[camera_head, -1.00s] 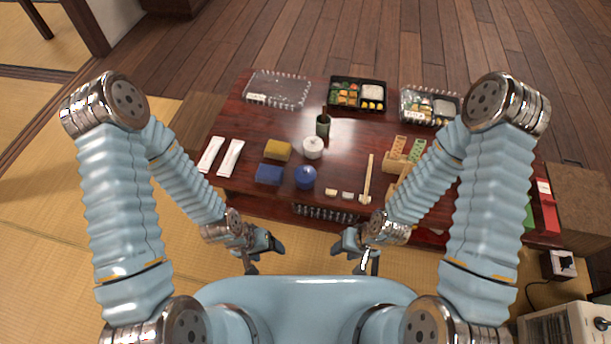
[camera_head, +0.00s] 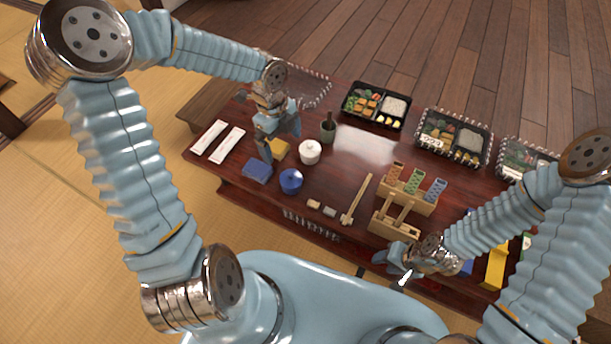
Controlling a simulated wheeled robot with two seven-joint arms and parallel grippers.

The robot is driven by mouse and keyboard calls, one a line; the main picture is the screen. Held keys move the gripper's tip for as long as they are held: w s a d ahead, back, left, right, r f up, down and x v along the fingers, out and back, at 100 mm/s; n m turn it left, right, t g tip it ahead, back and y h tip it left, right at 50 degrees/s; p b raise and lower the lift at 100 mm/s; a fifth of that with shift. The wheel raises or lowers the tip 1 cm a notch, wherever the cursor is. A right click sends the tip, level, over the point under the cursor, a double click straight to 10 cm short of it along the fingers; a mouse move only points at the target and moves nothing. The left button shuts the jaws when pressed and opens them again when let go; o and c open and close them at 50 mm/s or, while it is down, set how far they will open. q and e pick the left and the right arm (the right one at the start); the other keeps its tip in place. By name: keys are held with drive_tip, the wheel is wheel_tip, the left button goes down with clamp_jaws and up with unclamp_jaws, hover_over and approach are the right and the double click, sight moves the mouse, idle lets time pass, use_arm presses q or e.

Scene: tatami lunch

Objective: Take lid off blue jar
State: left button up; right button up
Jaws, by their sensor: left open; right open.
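The blue jar (camera_head: 291,182) stands upright near the front edge of the low table, with its lid (camera_head: 291,174) on top. My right gripper (camera_head: 392,262) is open and empty, low in front of the table's front edge, right of the jar.
A white lidded jar (camera_head: 309,152) stands just behind the blue jar. A dark green cup (camera_head: 328,128), a wooden mallet (camera_head: 356,199), a wooden rack (camera_head: 407,192) and several lunch boxes (camera_head: 376,105) are also on the table.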

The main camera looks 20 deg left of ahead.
use_arm(q)
drive_tip(key=b, duration=0.1)
hover_over(290, 174)
drive_tip(key=f, duration=0.5)
drive_tip(key=a+f, duration=0.1)
drive_tip(key=f, duration=0.1)
drive_tip(key=shift+f, duration=0.4)
drive_tip(key=shift+d+f+b, duration=0.15)
drive_tip(key=shift+f, duration=0.75)
drive_tip(key=shift+d+f+b, duration=0.1)
drive_tip(key=shift+d+f, duration=0.1)
drive_tip(key=shift+f, duration=0.75)
drive_tip(key=shift+d+f+b, duration=0.15)
drive_tip(key=shift+f, duration=0.75)
drive_tip(key=c, duration=1.1)
